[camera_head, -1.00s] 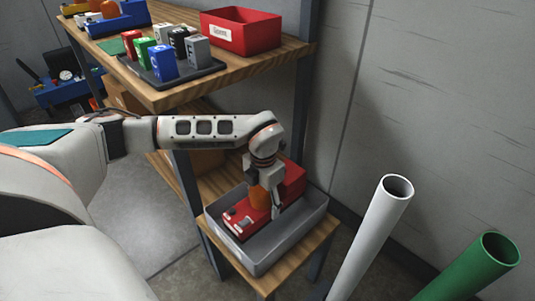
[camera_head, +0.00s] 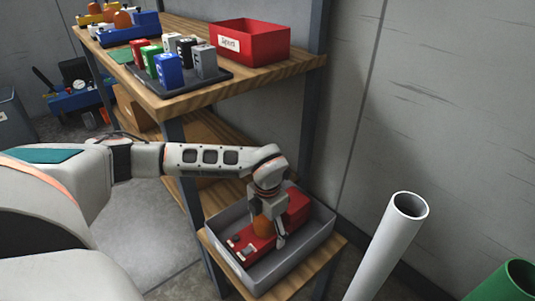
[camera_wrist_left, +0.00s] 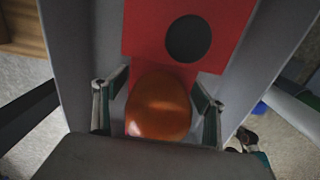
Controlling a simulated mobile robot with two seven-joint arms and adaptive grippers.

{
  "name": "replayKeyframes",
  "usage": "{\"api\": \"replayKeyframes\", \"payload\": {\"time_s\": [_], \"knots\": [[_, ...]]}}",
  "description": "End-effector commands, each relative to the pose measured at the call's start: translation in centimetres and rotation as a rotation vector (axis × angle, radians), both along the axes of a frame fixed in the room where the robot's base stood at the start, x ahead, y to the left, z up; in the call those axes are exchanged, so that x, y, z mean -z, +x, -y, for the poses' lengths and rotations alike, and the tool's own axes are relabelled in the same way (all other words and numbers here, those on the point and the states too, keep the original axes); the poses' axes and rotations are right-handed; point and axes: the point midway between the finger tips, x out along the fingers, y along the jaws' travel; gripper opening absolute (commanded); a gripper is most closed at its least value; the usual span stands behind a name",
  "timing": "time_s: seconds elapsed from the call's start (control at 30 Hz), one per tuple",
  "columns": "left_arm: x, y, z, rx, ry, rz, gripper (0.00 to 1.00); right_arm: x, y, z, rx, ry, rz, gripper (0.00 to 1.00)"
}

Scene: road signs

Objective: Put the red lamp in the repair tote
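The red lamp (camera_head: 248,246) has a red body and an orange dome. It sits inside the grey repair tote (camera_head: 318,238) on the low wooden shelf. In the left wrist view the orange dome (camera_wrist_left: 158,106) lies between my fingers, with the red panel (camera_wrist_left: 222,20) and its dark round spot beyond it. My left gripper (camera_head: 268,236) reaches down into the tote around the dome. Its fingers (camera_wrist_left: 161,98) stand on either side with narrow gaps to the dome, so it looks open. The lower part of the lamp is partly hidden. My right gripper is out of view.
A red labelled bin (camera_head: 262,42) and a dark tray (camera_head: 205,80) of small coloured blocks stand on the upper shelf. A shelf post (camera_head: 312,110) rises behind the tote. White (camera_head: 390,245) and green (camera_head: 505,285) pipes stand at the right, near the tote.

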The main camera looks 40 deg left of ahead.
Motion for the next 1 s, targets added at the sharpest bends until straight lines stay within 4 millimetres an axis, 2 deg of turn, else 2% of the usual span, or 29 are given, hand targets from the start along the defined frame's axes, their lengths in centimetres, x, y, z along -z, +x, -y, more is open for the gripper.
{"api": "replayKeyframes", "payload": {"time_s": [0.33, 0.43, 0.67, 0.8, 1.0], "knots": [[-0.1, 0.0, 0.0, 0.0, 0.0, 0.0, 0.75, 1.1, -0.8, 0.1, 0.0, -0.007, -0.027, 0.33], [-0.9, 0.2, 0.0, 0.0, 0.001, 0.004, 0.75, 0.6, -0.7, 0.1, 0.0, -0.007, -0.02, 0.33], [-5.7, 0.5, 0.0, 0.0, 0.0, 0.016, 0.75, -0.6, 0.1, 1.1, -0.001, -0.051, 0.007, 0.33], [-8.5, 0.4, -0.1, -0.001, 0.001, 0.015, 0.75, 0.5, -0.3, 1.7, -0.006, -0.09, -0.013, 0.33], [-11.3, 0.2, -0.1, 0.0, 0.0, 0.009, 0.75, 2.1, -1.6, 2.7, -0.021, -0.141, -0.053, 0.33]]}}
